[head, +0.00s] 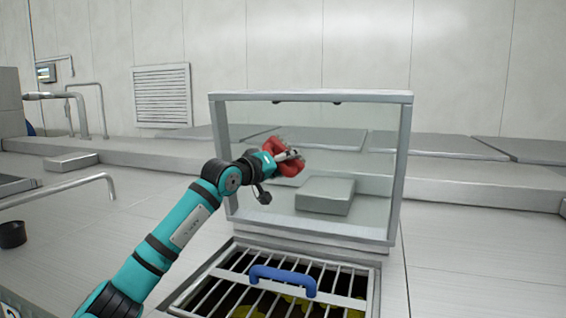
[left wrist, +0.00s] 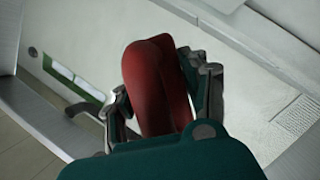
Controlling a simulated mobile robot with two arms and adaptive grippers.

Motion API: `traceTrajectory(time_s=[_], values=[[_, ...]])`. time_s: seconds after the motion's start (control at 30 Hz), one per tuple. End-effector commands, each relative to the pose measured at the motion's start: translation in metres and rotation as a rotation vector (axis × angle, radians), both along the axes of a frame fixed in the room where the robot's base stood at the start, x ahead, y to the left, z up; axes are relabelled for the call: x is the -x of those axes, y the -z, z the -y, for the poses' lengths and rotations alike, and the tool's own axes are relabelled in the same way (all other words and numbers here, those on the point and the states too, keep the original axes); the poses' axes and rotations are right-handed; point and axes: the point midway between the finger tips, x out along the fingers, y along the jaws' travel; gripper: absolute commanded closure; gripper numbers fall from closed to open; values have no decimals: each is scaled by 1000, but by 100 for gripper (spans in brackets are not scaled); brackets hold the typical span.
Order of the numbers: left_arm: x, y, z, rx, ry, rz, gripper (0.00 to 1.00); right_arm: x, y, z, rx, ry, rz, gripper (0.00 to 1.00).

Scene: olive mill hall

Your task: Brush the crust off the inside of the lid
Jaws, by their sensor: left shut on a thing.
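The lid (head: 400,150) is a clear pane in a grey metal frame, standing raised behind the grated opening. My left gripper (head: 290,156) is in front of the left part of the pane and shut on a red brush (head: 291,168). The rounded red body also shows between the fingers in the left wrist view (left wrist: 150,90); its bristles cannot be made out. I cannot tell whether the brush touches the pane. Two small dark spots sit at the lid's top edge; no crust is clear on the pane. My right gripper is out of view.
Below the lid is a metal grate (head: 228,275) with a blue handle (head: 283,275) and yellow-green matter under it. A grey block (head: 325,195) shows through the pane. Bent pipes (head: 85,180) and a dark cup (head: 12,235) are at left. The steel surface at right is clear.

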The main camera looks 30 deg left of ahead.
Motion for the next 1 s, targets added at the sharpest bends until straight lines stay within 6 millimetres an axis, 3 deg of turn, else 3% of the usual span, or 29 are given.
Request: traceTrajectory(time_s=[0.17, 0.63, 1.0], values=[[4, 2, 1, -2, -1, 4, 80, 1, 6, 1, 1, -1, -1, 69], [49, 11, 11, -2, -1, 4, 80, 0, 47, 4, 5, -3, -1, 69], [58, 9, 13, 0, -1, 2, 80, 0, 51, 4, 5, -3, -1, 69]])
